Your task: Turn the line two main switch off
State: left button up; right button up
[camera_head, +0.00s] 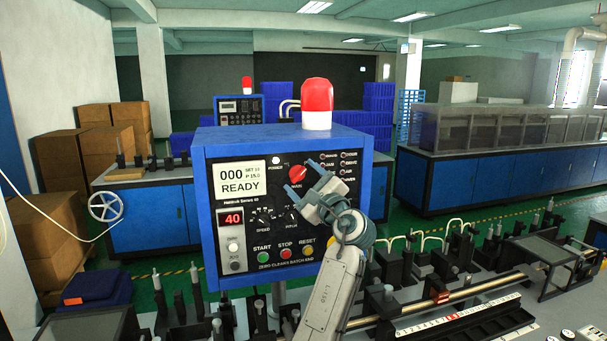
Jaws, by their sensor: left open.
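A blue control box (200,215) with a black front panel stands close in front of me, with a red and white lamp (317,104) on top. Its red rotary switch (297,173), labelled MAIN, is at the upper middle of the panel. My left gripper (303,177) is open in front of the panel, its two fingertips at the lower left and upper right of the red switch. I cannot tell whether they touch it. The panel's display (240,179) reads 000 and READY. I see no line number on this box. My right gripper is not in view.
A second, smaller blue control box (239,110) with a red lamp stands farther back. Black machine fixtures, a rail and a ruler (458,315) fill the lower right. Cardboard boxes (60,155) are stacked at the left. Green START (264,258) and red STOP (286,254) buttons sit below the gripper.

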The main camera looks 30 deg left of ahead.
pick_arm(q)
jog(key=shift+a, duration=0.1)
jog(key=c, duration=1)
jog(key=shift+w+f, duration=0.1)
